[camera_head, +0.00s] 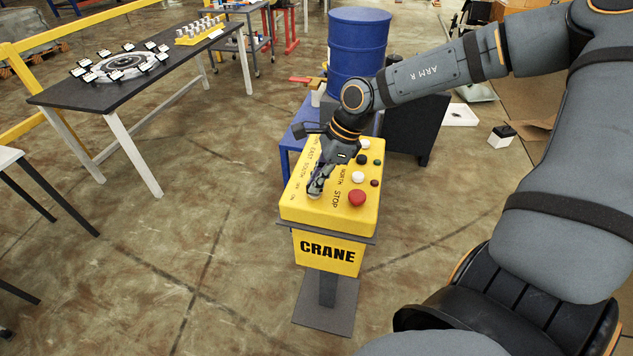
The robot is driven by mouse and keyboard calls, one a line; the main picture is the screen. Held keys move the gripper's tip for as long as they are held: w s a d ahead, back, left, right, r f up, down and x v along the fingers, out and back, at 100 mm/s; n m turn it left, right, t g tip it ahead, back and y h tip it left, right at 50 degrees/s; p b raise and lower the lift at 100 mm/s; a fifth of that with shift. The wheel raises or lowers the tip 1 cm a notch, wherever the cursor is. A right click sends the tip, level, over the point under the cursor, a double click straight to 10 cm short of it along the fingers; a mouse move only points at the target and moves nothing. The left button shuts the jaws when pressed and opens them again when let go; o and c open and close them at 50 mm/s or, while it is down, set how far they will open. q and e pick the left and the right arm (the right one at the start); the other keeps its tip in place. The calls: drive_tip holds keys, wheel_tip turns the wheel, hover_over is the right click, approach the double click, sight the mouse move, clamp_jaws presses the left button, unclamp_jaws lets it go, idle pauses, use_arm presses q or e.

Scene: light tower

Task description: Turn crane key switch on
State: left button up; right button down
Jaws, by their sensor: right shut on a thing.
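The yellow crane control box (330,213) stands on a dark pedestal in the middle of the head view, with "CRANE" on its front. Its top carries white and dark buttons and a red stop button (357,198). My right gripper (316,190) reaches down to the left part of the top, near the ON and OFF lettering. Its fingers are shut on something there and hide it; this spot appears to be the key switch. I cannot make out the key or its angle. My left gripper is not in view.
A blue barrel (357,45) stands behind the box, with a dark cabinet (418,125) at its right. A dark table (95,92) with small round-set items stands at the left. The floor left of the box is clear.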

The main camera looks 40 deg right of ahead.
drive_tip(key=m+b, duration=0.2)
drive_tip(key=b, duration=0.1)
drive_tip(key=m+t+h+b, duration=0.1)
drive_tip(key=m+b, duration=0.2)
drive_tip(key=b, duration=0.1)
drive_tip(key=m+t+h+b, duration=0.1)
drive_tip(key=m+b, duration=0.1)
drive_tip(key=b, duration=0.1)
drive_tip(key=shift+s+f+m+b, duration=0.1)
drive_tip(key=shift+f+m+b, duration=0.15)
drive_tip(key=shift+m+b, duration=0.1)
drive_tip(key=shift+a+r+m+t+h+b, duration=0.15)
drive_tip(key=shift+m+h+b, duration=0.2)
drive_tip(key=shift+m+b, duration=0.35)
drive_tip(key=shift+r+m+t+h+b, duration=0.15)
drive_tip(key=shift+m+h+b, duration=0.25)
drive_tip(key=shift+m, duration=0.35)
drive_tip(key=c, duration=1.5)
unclamp_jaws()
